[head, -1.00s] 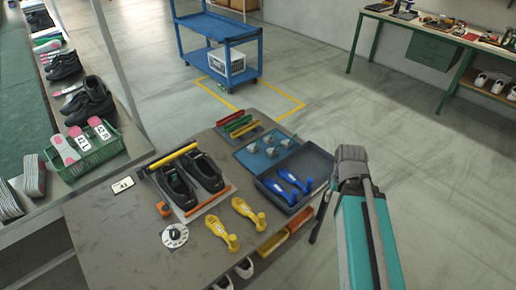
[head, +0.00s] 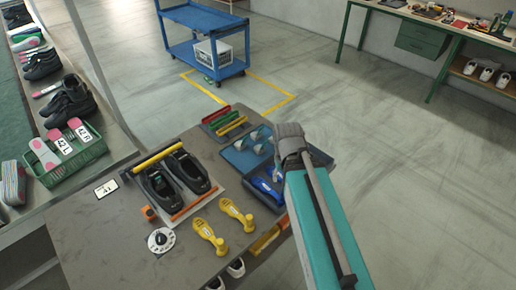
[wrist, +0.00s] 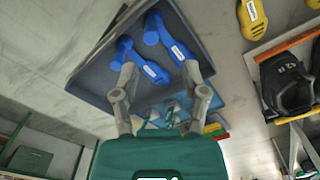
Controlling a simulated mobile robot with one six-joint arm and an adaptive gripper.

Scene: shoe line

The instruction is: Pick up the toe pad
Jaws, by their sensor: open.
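Several small grey-white rounded pieces (head: 258,148) sit in the light-blue tray (head: 234,158); they may be the toe pads, but I cannot tell for certain. In the wrist view the grey pieces (wrist: 171,108) show partly between my fingers. My gripper (wrist: 158,76) is open and empty, pointing down above the trays. In the head view my arm hides its fingers and part of the dark blue tray. Two blue shoe forms (wrist: 172,45) lie in that dark tray (wrist: 98,80).
Two yellow shoe forms (head: 236,213) and a pair of black shoes (head: 160,183) lie left of the trays. Red, green and yellow bars (head: 224,122) stand behind. A green basket (head: 68,165) is at far left. Open floor lies to the right.

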